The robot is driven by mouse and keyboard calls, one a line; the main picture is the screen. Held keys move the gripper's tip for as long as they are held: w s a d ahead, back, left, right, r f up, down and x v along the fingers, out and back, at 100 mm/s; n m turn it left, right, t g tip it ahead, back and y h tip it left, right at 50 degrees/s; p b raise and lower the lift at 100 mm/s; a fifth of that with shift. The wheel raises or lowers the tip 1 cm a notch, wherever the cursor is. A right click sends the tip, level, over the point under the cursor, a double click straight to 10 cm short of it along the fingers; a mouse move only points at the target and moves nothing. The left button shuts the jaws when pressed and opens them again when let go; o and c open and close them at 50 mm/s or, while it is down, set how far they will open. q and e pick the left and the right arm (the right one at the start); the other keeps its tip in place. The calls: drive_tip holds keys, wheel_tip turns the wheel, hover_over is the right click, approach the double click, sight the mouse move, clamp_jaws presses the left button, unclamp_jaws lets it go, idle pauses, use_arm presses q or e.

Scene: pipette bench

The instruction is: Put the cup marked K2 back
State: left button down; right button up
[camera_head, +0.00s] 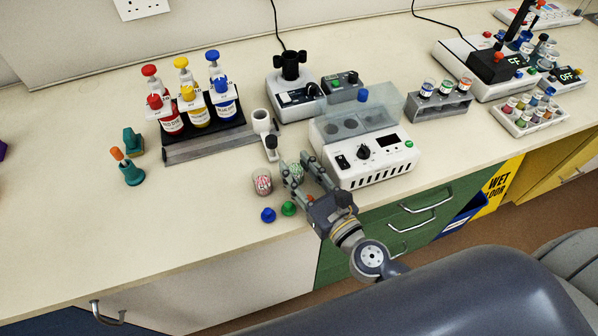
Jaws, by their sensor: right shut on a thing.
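My right gripper (294,167) is over the bench in front of the white heater-like box. Its fingers are shut on a small clear cup (298,173) with greenish contents, partly hidden by the fingers. A second small cup (263,183) with pink and white contents stands just left of the gripper. I cannot read a K2 mark on either cup. Whether the held cup touches the bench is unclear. A grey rack (441,107) at the right holds several small labelled cups. My left gripper is not in view.
A green cap (288,208) and a blue cap (268,215) lie near the front edge. The white box with a clear lid (378,160) is close right of the gripper. A dark rack of coloured bottles (203,139) stands behind left.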

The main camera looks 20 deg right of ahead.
drive_tip(key=shift+f, duration=0.15)
drive_tip(key=o, duration=0.6)
drive_tip(key=shift+c, duration=0.2)
drive_tip(key=shift+r, duration=0.3)
drive_tip(key=b+v, duration=0.7)
drive_tip(key=v, duration=0.5)
drive_tip(key=shift+f, duration=0.1)
drive_tip(key=shift+s, duration=0.1)
